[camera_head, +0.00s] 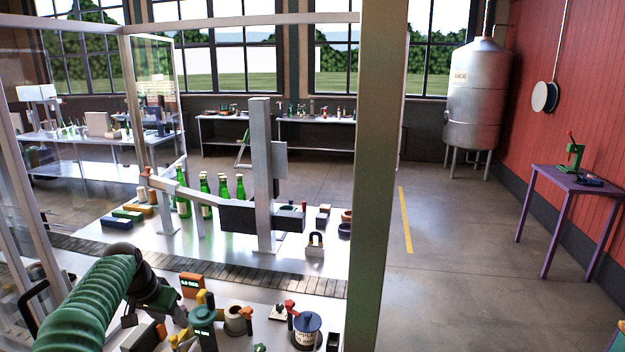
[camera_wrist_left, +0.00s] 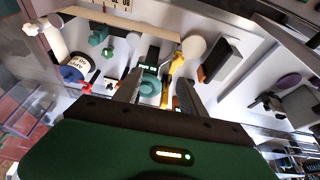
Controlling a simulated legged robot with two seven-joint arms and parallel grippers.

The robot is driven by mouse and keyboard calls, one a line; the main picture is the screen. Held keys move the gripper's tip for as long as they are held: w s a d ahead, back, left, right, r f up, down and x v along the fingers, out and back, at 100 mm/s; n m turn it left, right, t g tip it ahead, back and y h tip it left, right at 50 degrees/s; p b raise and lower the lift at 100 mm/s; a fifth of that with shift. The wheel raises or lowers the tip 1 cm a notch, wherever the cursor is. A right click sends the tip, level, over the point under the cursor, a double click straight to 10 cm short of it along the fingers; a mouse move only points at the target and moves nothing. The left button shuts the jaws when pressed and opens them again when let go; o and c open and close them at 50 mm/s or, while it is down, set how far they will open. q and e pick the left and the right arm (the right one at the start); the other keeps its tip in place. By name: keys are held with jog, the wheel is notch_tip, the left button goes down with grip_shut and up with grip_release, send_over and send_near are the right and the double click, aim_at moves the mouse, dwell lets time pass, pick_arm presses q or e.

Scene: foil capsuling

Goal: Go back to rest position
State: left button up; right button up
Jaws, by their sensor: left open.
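My left arm's green ribbed sleeve comes in from the lower left in the head view. It ends in the dark left gripper (camera_head: 160,296) above the left part of the near white table (camera_head: 270,290). In the left wrist view the two fingers of the left gripper (camera_wrist_left: 158,96) stand apart. A green device with a display (camera_wrist_left: 149,86) and a yellow-handled tool (camera_wrist_left: 173,75) show between or just beyond them. Nothing is seen held, but contact with these things cannot be judged. My right gripper is in neither view.
Small tools and a dark blue pot (camera_head: 305,331) crowd the near table. Behind the conveyor (camera_head: 200,262), green bottles (camera_head: 206,194) stand by a grey post (camera_head: 262,170). A frame post (camera_head: 377,180) rises close on the right. A purple table (camera_head: 560,180) stands far right; open floor lies between.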

pick_arm(q)
jog(key=s+d+f+b, duration=0.1)
jog(key=s+d+f, duration=0.4)
jog(key=s, duration=0.5)
jog(key=s+d+f+n+g+b, duration=0.1)
jog(key=s+d+f, duration=0.4)
jog(key=s, duration=0.6)
jog(key=s+d+f+n+b, duration=0.1)
jog(key=s+d+f, duration=0.4)
jog(key=s, duration=0.6)
notch_tip(320, 180, down, 2)
jog(key=shift+f+g+y+b, duration=0.2)
jog(key=shift+g+y+b, duration=0.15)
jog(key=shift+b, duration=0.45)
jog(key=shift+s+d, duration=0.15)
jog(key=shift+c, duration=0.4)
